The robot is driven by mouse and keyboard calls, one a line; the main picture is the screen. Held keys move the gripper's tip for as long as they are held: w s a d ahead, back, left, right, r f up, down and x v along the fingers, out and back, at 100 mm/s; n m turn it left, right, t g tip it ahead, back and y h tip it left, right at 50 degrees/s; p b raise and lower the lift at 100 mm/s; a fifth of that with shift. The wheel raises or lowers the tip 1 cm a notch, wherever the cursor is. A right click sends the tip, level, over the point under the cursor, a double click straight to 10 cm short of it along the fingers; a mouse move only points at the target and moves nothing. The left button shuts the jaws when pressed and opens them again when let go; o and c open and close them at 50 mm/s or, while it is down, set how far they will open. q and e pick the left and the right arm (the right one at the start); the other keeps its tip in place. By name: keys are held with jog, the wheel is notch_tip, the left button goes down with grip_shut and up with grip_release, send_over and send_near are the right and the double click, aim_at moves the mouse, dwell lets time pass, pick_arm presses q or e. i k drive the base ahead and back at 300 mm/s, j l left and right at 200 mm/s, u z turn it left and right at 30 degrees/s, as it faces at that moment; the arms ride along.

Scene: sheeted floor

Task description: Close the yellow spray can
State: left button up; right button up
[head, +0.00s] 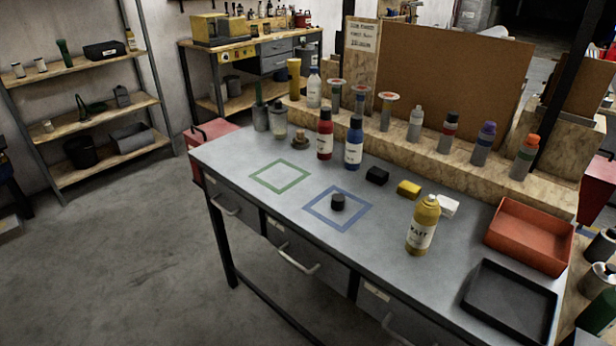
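The yellow spray can (422,227) stands upright on the grey workbench, right of the blue square outline. Its top shows a narrow pale tip and no dark cap on it. A small black cap-like cylinder (338,202) stands inside the blue square outline (318,214), left of the can and apart from it. Neither of my grippers is in the head view.
Red (325,138) and blue (353,146) bottles stand behind the squares. A red tray (537,228) and a black tray (484,305) are at right. The green square (262,184) is empty.

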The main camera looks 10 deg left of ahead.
aim_at(427, 212)
jog(key=i+j, duration=0.2)
jog(key=j, duration=0.15)
jog(key=i+j, duration=0.15)
jog(key=j, duration=0.2)
jog(key=i+j, duration=0.2)
jog(key=j, duration=0.15)
